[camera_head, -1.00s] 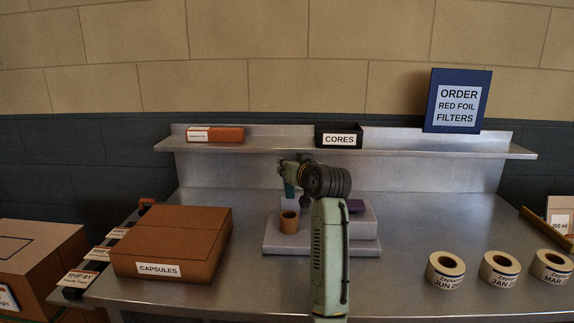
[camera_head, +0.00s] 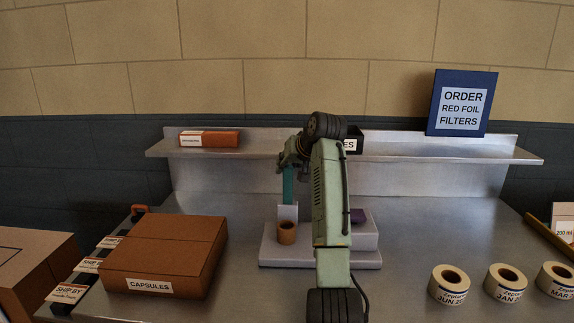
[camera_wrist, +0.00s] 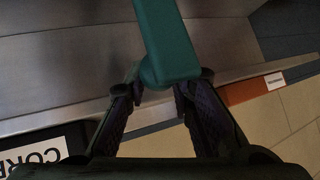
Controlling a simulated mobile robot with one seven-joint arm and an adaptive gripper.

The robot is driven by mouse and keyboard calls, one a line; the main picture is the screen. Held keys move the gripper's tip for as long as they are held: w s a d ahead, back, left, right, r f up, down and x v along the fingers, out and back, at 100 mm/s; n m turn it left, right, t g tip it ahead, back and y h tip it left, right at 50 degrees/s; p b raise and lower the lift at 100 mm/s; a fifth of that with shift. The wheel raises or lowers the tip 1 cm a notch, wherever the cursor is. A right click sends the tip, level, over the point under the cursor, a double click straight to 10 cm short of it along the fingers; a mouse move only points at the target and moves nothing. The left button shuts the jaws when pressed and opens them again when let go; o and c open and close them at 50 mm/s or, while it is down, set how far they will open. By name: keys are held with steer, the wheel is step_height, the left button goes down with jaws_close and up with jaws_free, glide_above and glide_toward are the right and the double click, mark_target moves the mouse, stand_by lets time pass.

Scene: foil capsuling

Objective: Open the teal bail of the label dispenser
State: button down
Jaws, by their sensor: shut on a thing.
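The label dispenser (camera_head: 277,255) is a pale grey stepped block on the steel bench in the head view. Its teal bail (camera_head: 288,186) stands roughly upright above the left part of the block, behind an orange-brown ring (camera_head: 287,232). My gripper (camera_head: 290,163) is at the bail's upper end, shut on it. In the wrist view the teal bail (camera_wrist: 166,40) runs down between the two dark fingers of my gripper (camera_wrist: 158,92), its rounded end at the fingertips. My arm covers the middle of the dispenser and its hinge is not clear.
A capsules box (camera_head: 165,255) stands left of the dispenser. Several label rolls (camera_head: 449,284) stand at the front right. The shelf (camera_head: 240,150) behind carries an orange box (camera_head: 209,139), a partly hidden cores bin (camera_head: 353,140) and an order sign (camera_head: 461,102). Bench between dispenser and rolls is clear.

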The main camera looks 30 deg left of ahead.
steer(key=shift+w+d+f, duration=0.15)
steer(key=shift+d+f, duration=0.1)
steer(key=shift+f, duration=0.55)
steer(key=c, duration=1.5)
jaws_free()
steer(key=shift+d, duration=0.1)
steer(key=shift+o, duration=0.5)
steer(key=v, duration=1.3)
steer(key=shift+w+a+r, duration=0.25)
steer(key=shift+a+r, duration=0.05)
steer(key=shift+r, duration=0.05)
